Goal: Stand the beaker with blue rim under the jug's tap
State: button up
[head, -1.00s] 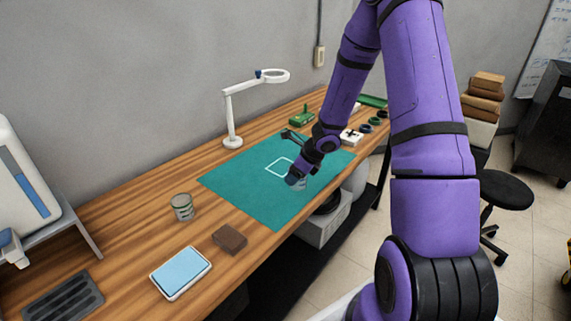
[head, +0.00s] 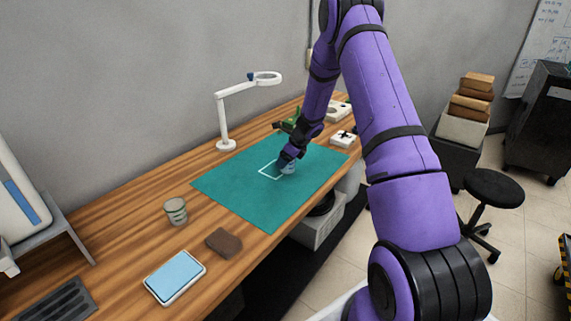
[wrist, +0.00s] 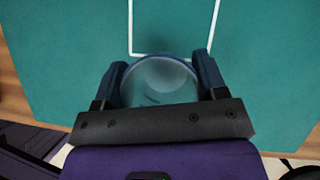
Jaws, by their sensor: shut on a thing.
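My gripper (wrist: 160,72) is shut on a clear beaker (wrist: 160,84) with a blue rim, one finger on each side of it. In the head view the beaker (head: 288,168) is at the teal mat, beside the white square outline; whether it touches the mat is hard to tell. The jug (head: 22,190), white with a blue level window, is cut off at the left edge, on a grey stand (head: 62,235). Its tap (head: 8,262) shows only partly at the edge. A dark slotted tray (head: 55,303) lies on the bench in front of the stand.
Between the mat (head: 225,190) and jug stand are a jar-like container (head: 175,211), a brown block (head: 223,242) and a blue-topped box (head: 175,277). A white lamp (head: 226,144) stands behind the mat. Bare wood lies along the wall.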

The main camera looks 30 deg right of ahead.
jog(key=shift+f, duration=1.05)
jog(key=shift+f, duration=0.1)
jog(key=o, duration=0.9)
